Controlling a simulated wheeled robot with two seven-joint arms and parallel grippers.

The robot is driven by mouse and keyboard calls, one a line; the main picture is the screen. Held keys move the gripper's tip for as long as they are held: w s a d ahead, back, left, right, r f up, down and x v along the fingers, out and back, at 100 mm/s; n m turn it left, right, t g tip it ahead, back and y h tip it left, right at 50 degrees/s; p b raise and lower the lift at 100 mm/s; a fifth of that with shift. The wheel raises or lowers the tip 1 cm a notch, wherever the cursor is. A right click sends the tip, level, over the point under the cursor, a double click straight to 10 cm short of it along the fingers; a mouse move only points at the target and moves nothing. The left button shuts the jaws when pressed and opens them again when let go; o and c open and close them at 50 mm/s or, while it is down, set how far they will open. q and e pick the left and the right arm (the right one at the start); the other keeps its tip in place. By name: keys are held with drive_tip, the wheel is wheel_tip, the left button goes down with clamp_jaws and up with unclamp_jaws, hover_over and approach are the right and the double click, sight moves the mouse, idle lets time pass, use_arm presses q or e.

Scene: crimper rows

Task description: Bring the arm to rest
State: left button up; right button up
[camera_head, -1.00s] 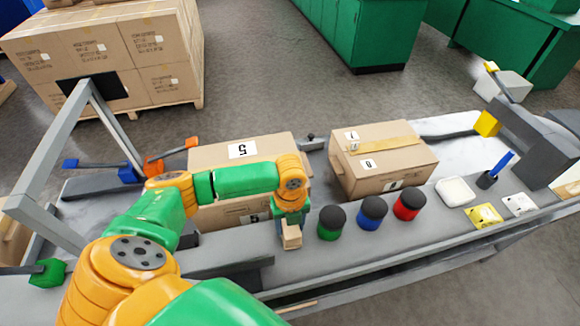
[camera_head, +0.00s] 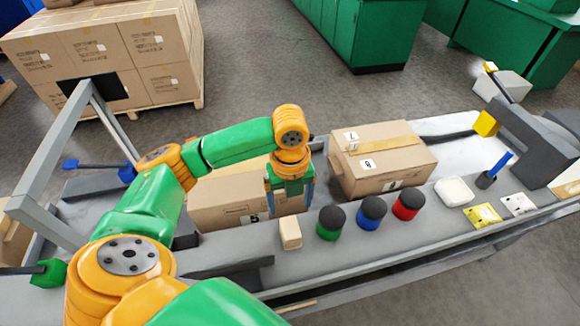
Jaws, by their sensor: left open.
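My left arm reaches in from the lower left. My left gripper (camera_head: 290,205) is open and empty. It points down above the bench, just behind a small tan block (camera_head: 290,233) that stands on the bench top, apart from the fingers. A cardboard box (camera_head: 225,208) lies behind and left of the gripper, partly hidden by my arm. My right gripper is not in view.
On the grey bench (camera_head: 345,258) stand a green jar (camera_head: 330,224), a blue jar (camera_head: 371,214) and a red jar (camera_head: 407,205), right of the block. A taped cardboard box (camera_head: 382,165) stands behind them. A grey frame (camera_head: 50,150) rises at the left.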

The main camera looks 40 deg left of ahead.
use_arm(q)
drive_tip(key=shift+r, duration=0.5)
